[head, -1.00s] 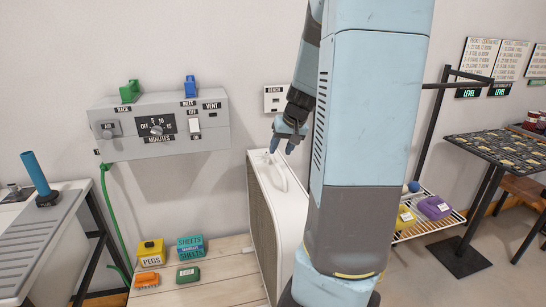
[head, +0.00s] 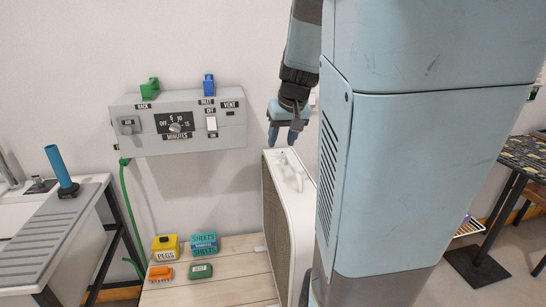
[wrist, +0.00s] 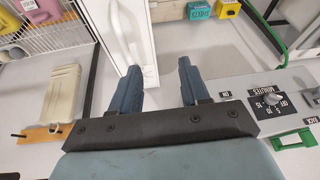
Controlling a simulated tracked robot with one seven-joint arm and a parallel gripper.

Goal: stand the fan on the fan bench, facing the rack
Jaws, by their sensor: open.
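The fan (head: 303,212) is a white upright box with a pale handle (head: 291,160) on top and a brownish mesh face turned left. It appears to stand at the right part of the pale wooden bench (head: 232,281); its base is partly hidden by my arm. My gripper (head: 283,136) is open and empty, just above the handle and apart from it. In the wrist view the open fingers (wrist: 159,74) point toward the white fan (wrist: 122,32), with nothing between them. The wire rack (head: 470,228) is mostly hidden behind my arm; it also shows in the wrist view (wrist: 52,43).
A yellow pegs box (head: 165,246), a teal sheets box (head: 204,243), an orange item (head: 160,273) and a green item (head: 200,271) lie on the bench's left part. A grey control panel (head: 150,125) hangs on the wall behind. A dark patterned table (head: 525,158) stands right.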

